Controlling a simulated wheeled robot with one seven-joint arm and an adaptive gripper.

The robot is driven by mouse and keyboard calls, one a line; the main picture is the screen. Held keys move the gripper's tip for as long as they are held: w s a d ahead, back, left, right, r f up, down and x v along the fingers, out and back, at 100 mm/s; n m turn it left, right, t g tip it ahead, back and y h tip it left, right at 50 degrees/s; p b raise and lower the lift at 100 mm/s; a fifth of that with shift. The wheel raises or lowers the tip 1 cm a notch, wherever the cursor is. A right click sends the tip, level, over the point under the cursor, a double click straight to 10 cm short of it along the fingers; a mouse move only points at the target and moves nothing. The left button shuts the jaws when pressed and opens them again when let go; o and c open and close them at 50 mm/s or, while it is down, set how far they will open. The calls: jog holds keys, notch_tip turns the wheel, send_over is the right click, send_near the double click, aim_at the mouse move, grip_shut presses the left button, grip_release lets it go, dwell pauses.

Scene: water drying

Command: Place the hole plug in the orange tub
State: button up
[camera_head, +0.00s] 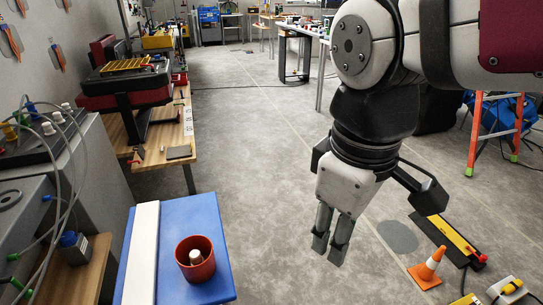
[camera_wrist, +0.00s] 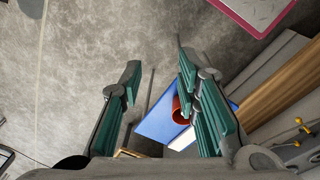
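The orange tub (camera_head: 182,256) is a round red-orange cup on the right part of a blue-topped stand at the lower left of the head view. It also shows in the wrist view (camera_wrist: 177,112), partly hidden by a finger. A pale, peg-like piece (camera_head: 196,257) shows inside the tub; I cannot tell for sure whether it is the hole plug. No other clear hole plug shows. My gripper (camera_head: 330,246) hangs over the floor to the right of the stand, fingers downward. In the wrist view its fingers (camera_wrist: 160,70) are apart with nothing between them.
The blue stand (camera_head: 215,227) bears a long white strip (camera_head: 142,253) on its left. Grey machines with tubes stand left of it; a wooden bench (camera_head: 160,160) lies behind. An orange cone (camera_head: 428,268) and yellow-black gear lie at lower right. The middle floor is clear.

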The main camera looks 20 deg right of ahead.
jog(key=s+d+f+m, duration=0.1)
jog(key=s+m, duration=0.5)
jog(key=shift+s+d, duration=0.2)
notch_tip(320, 180, up, 19)
jog(key=t+p, duration=0.3)
jog(key=p, duration=1.4)
jog(key=shift+a+r+p, duration=0.15)
jog(key=shift+r+p, duration=0.05)
jog(key=shift+p, duration=0.15)
